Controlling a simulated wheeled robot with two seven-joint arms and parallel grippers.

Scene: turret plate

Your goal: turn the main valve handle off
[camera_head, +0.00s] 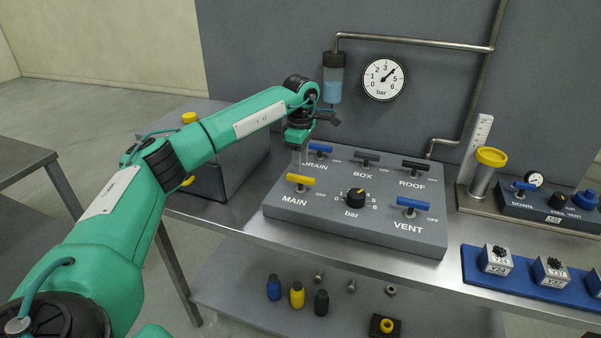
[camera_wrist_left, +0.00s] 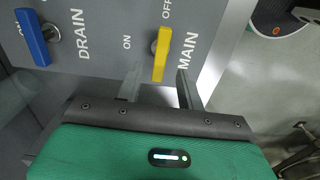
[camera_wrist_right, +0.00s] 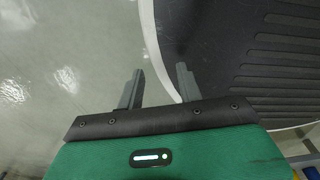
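The yellow MAIN valve handle (camera_head: 300,180) is on the front left of the grey valve panel (camera_head: 275,209). Its bar lies left to right in the head view, with its right end toward the OFF label. My left gripper (camera_head: 297,156) is just above and behind it, pointing down. In the left wrist view the handle (camera_wrist_left: 161,56) lies ahead of the gap between the open, empty fingers (camera_wrist_left: 158,86). I see no clear contact. The ON label shows to its left there. My right gripper (camera_wrist_right: 156,88) is open and empty over the floor, outside the head view.
The panel also carries the blue DRAIN handle (camera_head: 320,148), dark BOX (camera_head: 367,156) and ROOF (camera_head: 415,166) handles, blue VENT handle (camera_head: 412,203) and a bar knob (camera_head: 355,196). A gauge (camera_head: 383,78) hangs behind. A blue tray (camera_head: 482,273) stands right.

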